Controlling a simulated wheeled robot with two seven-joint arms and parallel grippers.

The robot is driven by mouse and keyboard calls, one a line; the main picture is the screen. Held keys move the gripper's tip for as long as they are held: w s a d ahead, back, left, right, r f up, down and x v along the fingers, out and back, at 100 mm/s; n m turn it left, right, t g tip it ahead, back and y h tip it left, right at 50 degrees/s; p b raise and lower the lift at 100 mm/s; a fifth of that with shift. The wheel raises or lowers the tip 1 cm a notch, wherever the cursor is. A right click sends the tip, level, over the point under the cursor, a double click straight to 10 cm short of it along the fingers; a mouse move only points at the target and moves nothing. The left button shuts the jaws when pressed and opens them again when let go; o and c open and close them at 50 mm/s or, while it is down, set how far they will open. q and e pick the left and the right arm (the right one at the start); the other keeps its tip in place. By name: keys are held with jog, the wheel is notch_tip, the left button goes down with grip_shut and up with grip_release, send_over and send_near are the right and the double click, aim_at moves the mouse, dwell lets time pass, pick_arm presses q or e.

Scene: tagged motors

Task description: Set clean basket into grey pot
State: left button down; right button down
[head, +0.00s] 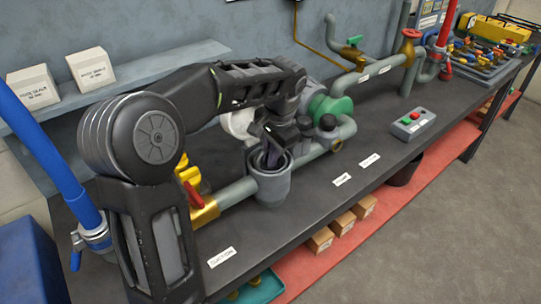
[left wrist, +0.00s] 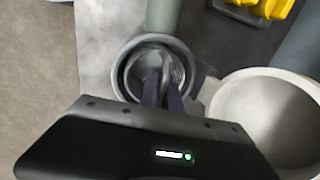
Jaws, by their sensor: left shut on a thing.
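The grey pot (head: 272,187) is a round open cup set in the pipe line near the front of the bench. In the left wrist view its rim (left wrist: 118,75) shows as a dark ring. My left gripper (head: 271,160) points down into the pot's mouth, its dark fingers (left wrist: 163,95) shut on the clean basket. The basket (left wrist: 150,60) looks like a shiny grey metal cup inside the pot's rim. The fingers cover part of it, and I cannot tell whether it touches the pot's bottom. My right gripper is not in view.
A pale round bowl-like part (left wrist: 275,115) stands close beside the pot. Pipes with a red-handled brass valve (head: 203,205) and a green motor end (head: 330,108) flank it. A button box (head: 413,124) sits farther right. The bench front is mostly clear.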

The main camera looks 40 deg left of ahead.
pick_arm(q)
jog(key=shift+f, duration=0.1)
jog(key=shift+f, duration=0.3)
jog(key=c, duration=1.6)
grip_release()
jog(key=shift+r, duration=0.1)
jog(key=shift+o, duration=0.2)
jog(key=shift+r, duration=0.1)
